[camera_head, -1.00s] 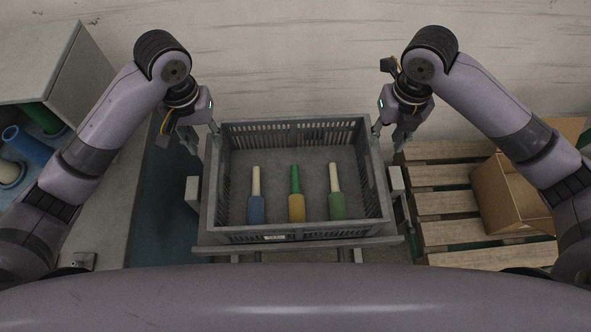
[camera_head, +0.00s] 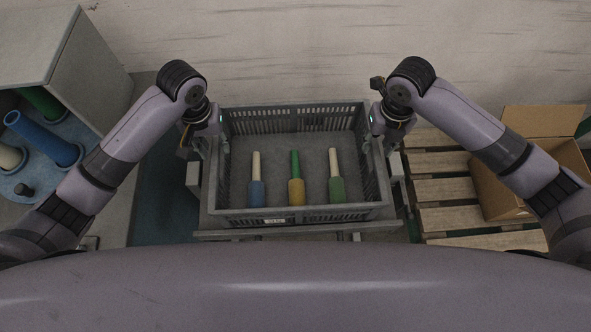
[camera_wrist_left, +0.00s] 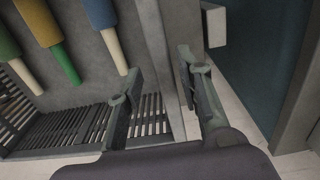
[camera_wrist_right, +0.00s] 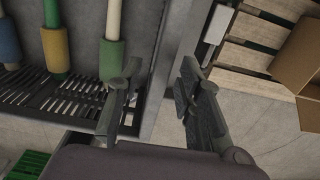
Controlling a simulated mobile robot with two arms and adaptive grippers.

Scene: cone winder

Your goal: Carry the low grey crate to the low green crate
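The low grey crate (camera_head: 300,212) sits on a grey stand (camera_head: 215,233) in the middle of the head view. Three yarn-wound tubes lie in it: blue (camera_head: 257,193), yellow (camera_head: 296,191) and green (camera_head: 336,189). My left gripper (camera_head: 206,145) is at the crate's left wall. In the left wrist view its open fingers (camera_wrist_left: 162,90) straddle that wall, with gaps. My right gripper (camera_head: 386,143) is at the right wall. In the right wrist view its open fingers (camera_wrist_right: 157,88) straddle that wall. A green slatted thing (camera_wrist_right: 27,164) shows at that view's lower left; I cannot tell whether it is the green crate.
A wooden pallet (camera_head: 440,190) with an open cardboard box (camera_head: 505,195) stands at right. A grey cabinet (camera_head: 95,65) with large tubes, one blue (camera_head: 45,138), stands at left.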

